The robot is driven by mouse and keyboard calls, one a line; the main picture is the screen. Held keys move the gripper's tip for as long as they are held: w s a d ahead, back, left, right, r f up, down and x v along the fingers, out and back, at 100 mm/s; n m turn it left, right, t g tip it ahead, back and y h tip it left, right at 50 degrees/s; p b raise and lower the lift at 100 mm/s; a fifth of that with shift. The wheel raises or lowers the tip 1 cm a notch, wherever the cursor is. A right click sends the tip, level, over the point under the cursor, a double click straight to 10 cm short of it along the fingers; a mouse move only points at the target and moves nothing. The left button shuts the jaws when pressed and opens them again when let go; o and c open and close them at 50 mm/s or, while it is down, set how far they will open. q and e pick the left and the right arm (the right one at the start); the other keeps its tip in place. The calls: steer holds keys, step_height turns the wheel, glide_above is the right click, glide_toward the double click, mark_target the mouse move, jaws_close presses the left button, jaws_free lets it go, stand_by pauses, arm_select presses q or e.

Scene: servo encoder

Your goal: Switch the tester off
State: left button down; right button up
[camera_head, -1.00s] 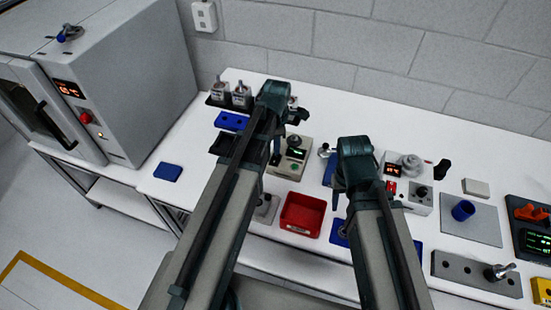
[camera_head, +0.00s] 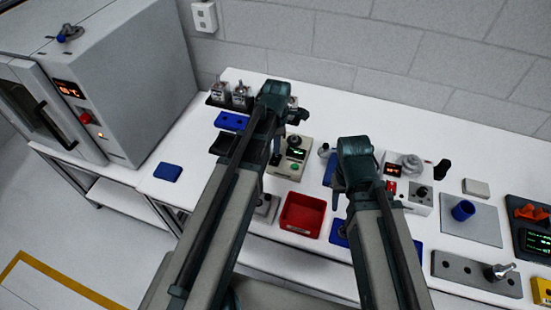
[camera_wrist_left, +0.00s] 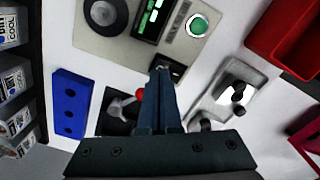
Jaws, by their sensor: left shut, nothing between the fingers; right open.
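The tester is a beige box (camera_head: 291,166) on the bench, partly hidden behind my left arm. In the left wrist view, the tester (camera_wrist_left: 97,43) shows a lit green display (camera_wrist_left: 151,18), a round green button (camera_wrist_left: 197,25), a dark round knob (camera_wrist_left: 105,12) and a small black switch (camera_wrist_left: 174,66) at its near edge. My left gripper (camera_wrist_left: 161,76) is shut and empty, its tips right at the switch and partly covering it; I cannot tell whether they touch. The left gripper also shows in the head view (camera_head: 276,159). My right gripper (camera_head: 337,197) is open and empty, right of the tester.
A red bin (camera_head: 302,215) stands in front of the tester, below the gap between my arms. A blue block with holes (camera_wrist_left: 70,103) lies to the left. A grey metal fixture (camera_wrist_left: 226,98) is close on the right. An oven (camera_head: 130,80) stands at far left.

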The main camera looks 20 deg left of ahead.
mark_target(278, 157)
arm_select(q)
steer(key=shift+f+b, duration=0.9)
arm_select(e)
steer(key=shift+f, duration=0.9)
arm_select(q)
steer(key=shift+r, duration=0.15)
arm_select(e)
steer(key=shift+r, duration=0.15)
arm_select(q)
step_height(278, 157, up, 7)
steer(key=p, duration=0.7)
arm_select(e)
step_height(278, 157, up, 7)
